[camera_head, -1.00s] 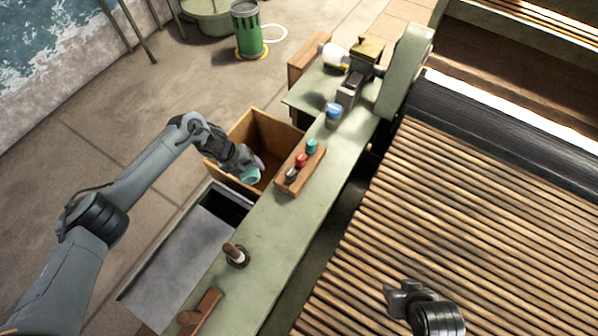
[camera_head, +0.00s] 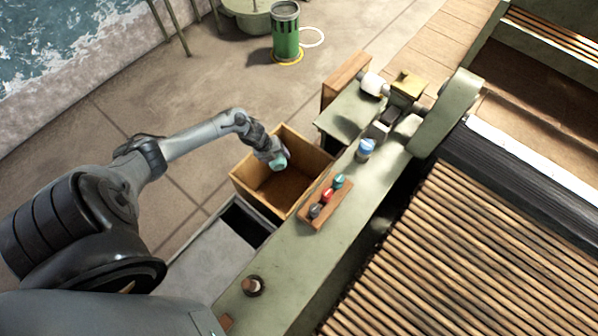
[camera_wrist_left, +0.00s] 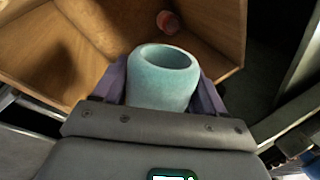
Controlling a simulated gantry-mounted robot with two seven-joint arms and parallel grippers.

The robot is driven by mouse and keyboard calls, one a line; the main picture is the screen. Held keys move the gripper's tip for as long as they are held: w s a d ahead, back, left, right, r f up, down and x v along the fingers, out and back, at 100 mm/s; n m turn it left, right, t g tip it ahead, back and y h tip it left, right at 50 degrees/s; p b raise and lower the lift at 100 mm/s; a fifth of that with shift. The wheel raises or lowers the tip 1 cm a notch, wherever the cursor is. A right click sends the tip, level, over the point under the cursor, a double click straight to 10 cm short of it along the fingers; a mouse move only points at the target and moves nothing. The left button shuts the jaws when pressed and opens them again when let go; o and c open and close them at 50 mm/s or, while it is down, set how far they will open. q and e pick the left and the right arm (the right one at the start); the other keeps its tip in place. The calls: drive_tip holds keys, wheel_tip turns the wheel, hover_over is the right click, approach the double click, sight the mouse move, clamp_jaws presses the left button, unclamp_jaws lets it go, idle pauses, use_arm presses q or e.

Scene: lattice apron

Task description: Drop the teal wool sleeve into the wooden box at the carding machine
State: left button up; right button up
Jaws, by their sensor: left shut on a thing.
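The teal wool sleeve (camera_head: 277,163) is a short, hollow, pale teal cylinder. In the left wrist view the sleeve (camera_wrist_left: 162,78) sits between the purple fingers of my left gripper (camera_wrist_left: 160,95), its open end facing away from the wrist. My left gripper (camera_head: 279,155) is shut on it, over the back left part of the open wooden box (camera_head: 253,193). The box also shows in the left wrist view (camera_wrist_left: 215,25). I cannot tell how far the sleeve is above the box floor. My right gripper is not in view in the head view now.
A small reddish thing (camera_wrist_left: 167,22) shows inside the box in the left wrist view. A wooden rack (camera_head: 318,220) with dark, red and teal pieces stands on the green machine rail (camera_head: 290,262) beside the box. A grey metal tray (camera_head: 205,265) adjoins the box's near side.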

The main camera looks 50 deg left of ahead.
use_arm(q)
drive_tip(key=shift+f+b, duration=0.45)
drive_tip(key=shift+f, duration=0.1)
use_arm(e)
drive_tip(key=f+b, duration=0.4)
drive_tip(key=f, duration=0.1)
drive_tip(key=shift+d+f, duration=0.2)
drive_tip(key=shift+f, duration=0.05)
use_arm(q)
wheel_tip(320, 180, down, 5)
drive_tip(key=shift+r, duration=0.1)
drive_tip(key=o, duration=0.9)
drive_tip(key=shift+c, duration=0.2)
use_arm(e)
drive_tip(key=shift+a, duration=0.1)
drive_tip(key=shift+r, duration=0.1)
use_arm(q)
drive_tip(key=p+v, duration=0.4)
drive_tip(key=v, duration=0.7)
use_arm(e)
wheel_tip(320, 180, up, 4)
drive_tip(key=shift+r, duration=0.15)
